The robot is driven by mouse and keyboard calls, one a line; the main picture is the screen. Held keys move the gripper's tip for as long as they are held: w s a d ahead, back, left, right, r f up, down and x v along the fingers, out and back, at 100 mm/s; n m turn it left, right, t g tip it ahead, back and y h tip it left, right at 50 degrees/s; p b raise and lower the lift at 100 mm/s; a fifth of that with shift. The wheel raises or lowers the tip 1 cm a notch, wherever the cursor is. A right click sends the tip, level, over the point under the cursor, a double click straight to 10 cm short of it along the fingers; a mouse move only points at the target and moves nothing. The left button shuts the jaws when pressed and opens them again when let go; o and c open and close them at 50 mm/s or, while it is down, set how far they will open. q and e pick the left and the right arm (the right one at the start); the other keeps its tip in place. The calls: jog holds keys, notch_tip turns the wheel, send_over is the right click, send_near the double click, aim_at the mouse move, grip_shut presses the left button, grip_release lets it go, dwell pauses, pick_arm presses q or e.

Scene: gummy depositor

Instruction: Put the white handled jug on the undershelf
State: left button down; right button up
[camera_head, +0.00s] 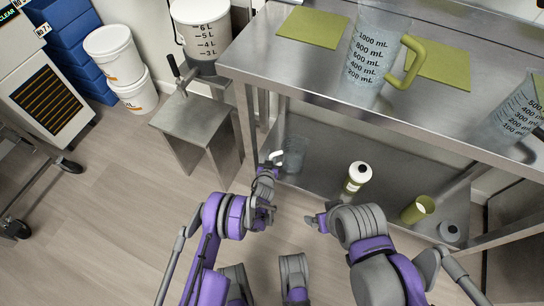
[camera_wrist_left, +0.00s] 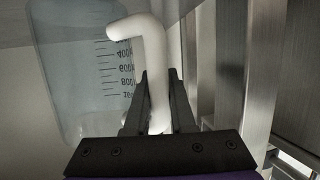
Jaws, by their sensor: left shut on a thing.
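The white handled jug is a clear jug (camera_head: 294,154) with a white handle (camera_head: 276,157). In the head view it is at the left end of the steel undershelf (camera_head: 325,190), below the tabletop. Whether its base touches the shelf I cannot tell. My left gripper (camera_head: 268,168) is shut on the white handle. In the left wrist view the fingers (camera_wrist_left: 160,104) close around the lower part of the handle (camera_wrist_left: 150,45), and the clear jug body (camera_wrist_left: 80,70) with its black scale is at the left. My right gripper (camera_head: 314,221) is in front of the shelf; its fingers are too small to judge.
A white bottle with a black cap (camera_head: 356,177), a green cup (camera_head: 417,208) and a small grey round item (camera_head: 450,231) stand right of the jug. A green-handled jug (camera_head: 376,55) is on the tabletop (camera_head: 285,62). A table leg (camera_head: 246,118) is close left of the jug.

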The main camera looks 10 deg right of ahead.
pick_arm(q)
jog(key=shift+f, duration=0.45)
jog(key=shift+f, duration=0.2)
jog(key=c, duration=0.8)
grip_release()
jog(key=shift+o, duration=0.2)
